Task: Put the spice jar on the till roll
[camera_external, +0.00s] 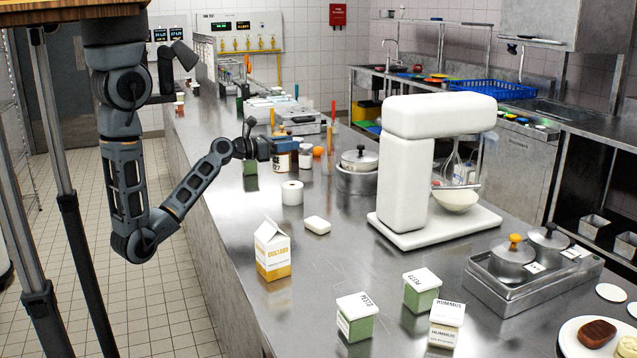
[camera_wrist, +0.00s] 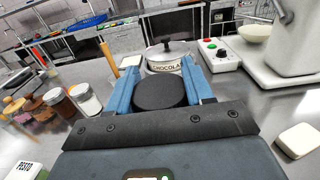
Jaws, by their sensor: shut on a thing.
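The spice jar, with a round black lid (camera_wrist: 160,92), sits between the two blue fingers of my gripper (camera_wrist: 163,88) in the wrist view. In the external view my gripper (camera_external: 287,146) is shut on the jar, and a body with a pale label and orange-yellow colour (camera_external: 281,162) shows just below the fingers. The till roll (camera_external: 292,193), a short white cylinder with a hole in its top, stands upright on the counter, lower in the picture than the jar and apart from it. It is hidden in the wrist view.
A lidded pot (camera_external: 357,180) and a white mixer (camera_external: 410,150) stand to the right. A white block (camera_external: 317,225) and a custard carton (camera_external: 272,252) are nearer the camera. A green box (camera_external: 250,168) and small jars (camera_external: 305,157) are close to the gripper.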

